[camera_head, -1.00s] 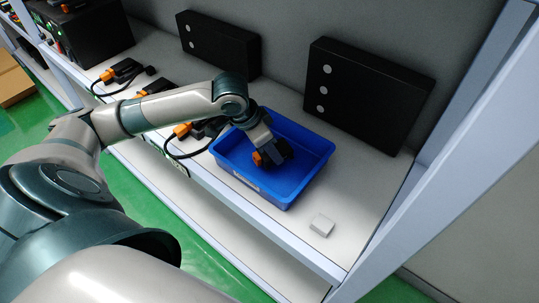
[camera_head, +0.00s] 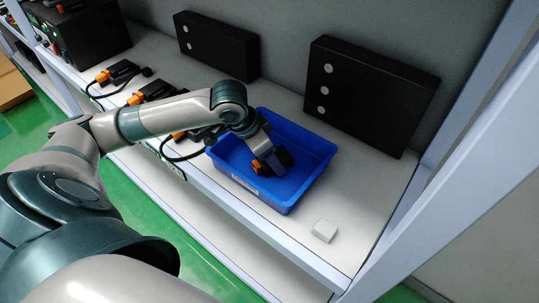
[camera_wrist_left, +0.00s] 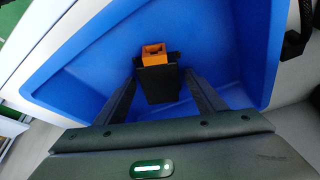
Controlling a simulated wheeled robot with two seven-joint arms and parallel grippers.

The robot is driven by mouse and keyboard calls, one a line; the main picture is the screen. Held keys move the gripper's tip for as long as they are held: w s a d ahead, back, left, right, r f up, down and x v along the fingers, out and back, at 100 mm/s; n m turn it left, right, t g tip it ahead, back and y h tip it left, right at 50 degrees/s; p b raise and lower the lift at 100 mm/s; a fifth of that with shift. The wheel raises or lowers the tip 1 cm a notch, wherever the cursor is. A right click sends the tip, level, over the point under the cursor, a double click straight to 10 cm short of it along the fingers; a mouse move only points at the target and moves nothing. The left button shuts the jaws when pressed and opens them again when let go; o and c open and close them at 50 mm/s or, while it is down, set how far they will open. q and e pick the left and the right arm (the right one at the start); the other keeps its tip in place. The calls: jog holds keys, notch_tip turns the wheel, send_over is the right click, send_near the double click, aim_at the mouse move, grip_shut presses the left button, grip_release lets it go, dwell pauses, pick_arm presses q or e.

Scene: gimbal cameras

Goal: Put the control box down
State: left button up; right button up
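The control box, black with an orange end, is low inside the blue bin (camera_head: 318,152). It shows in the head view (camera_head: 284,156) and in the left wrist view (camera_wrist_left: 158,84). My left gripper (camera_head: 272,163) reaches down into the bin at the box. In the left wrist view, the two dark fingers of my left gripper (camera_wrist_left: 160,76) stand on either side of the box. Their tips are at or very near its sides; I cannot tell whether they press on it or whether the box touches the bin floor. My right gripper is not in view.
A small white block (camera_head: 325,230) lies on the shelf (camera_head: 365,205) in front of the bin. Two black panels (camera_head: 372,92) stand behind. More black and orange boxes (camera_head: 152,91) with cables lie to the left. A shelf post (camera_head: 440,150) rises at the right.

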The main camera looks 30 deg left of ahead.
pick_arm(q)
jog(key=shift+v, duration=0.8)
jog(key=b+v, duration=0.1)
jog(key=v, duration=0.9)
jog(key=shift+r+b, duration=0.3)
jog(key=shift+b, duration=0.1)
jog(key=shift+s, duration=0.1)
